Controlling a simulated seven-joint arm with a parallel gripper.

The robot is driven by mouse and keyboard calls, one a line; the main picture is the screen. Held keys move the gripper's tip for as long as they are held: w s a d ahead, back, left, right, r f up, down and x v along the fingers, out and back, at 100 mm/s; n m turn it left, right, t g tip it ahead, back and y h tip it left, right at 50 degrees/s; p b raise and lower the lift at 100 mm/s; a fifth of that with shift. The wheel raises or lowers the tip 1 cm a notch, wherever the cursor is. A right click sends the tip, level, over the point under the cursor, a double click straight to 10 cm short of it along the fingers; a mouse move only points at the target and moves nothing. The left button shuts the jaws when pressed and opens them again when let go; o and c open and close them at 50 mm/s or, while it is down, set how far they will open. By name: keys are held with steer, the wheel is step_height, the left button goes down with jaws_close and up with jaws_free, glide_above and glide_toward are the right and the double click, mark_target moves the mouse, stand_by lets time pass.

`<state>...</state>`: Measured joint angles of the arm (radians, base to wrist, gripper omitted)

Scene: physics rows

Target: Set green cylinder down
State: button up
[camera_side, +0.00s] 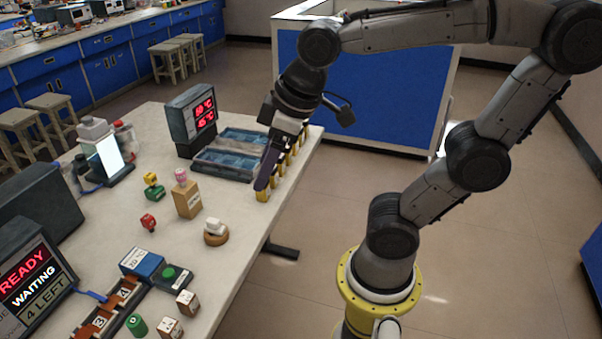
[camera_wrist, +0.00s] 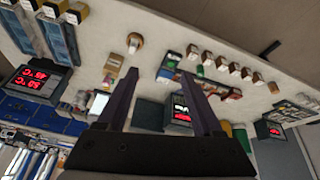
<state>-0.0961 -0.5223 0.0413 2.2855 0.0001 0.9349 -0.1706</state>
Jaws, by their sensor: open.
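The green cylinder (camera_side: 137,325) is on the white table near the bottom of the side view, beside the numbered brown tray (camera_side: 100,318). I cannot tell whether it stands or lies. A small green thing (camera_wrist: 200,71) in the wrist view may be the same cylinder. My gripper (camera_side: 262,186) is far from it, at the table's right edge near a row of yellow and black pieces (camera_side: 281,172). In the wrist view my gripper (camera_wrist: 160,76) has its two dark fingers apart, with nothing held between them.
A blue box (camera_side: 141,263), a green disc (camera_side: 170,272) and white blocks (camera_side: 187,302) crowd around the tray. A wooden block (camera_side: 187,199) and a round wooden piece (camera_side: 216,233) stand mid-table. Blue bins (camera_side: 222,166) are left of my gripper. Bare table lies around the mid-table pieces.

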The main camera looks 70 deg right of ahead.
steer(key=s+m, duration=0.1)
steer(key=s+d+f+m, duration=0.1)
steer(key=s, duration=0.1)
steer(key=s+d+f+t, duration=0.1)
steer(key=s, duration=0.1)
steer(key=shift+s+m, duration=0.2)
steer(key=shift+m, duration=0.2)
steer(key=shift+c, duration=0.4)
steer(key=shift+s+f, duration=0.2)
steer(key=shift+s, duration=0.05)
steer(key=shift+c, duration=0.8)
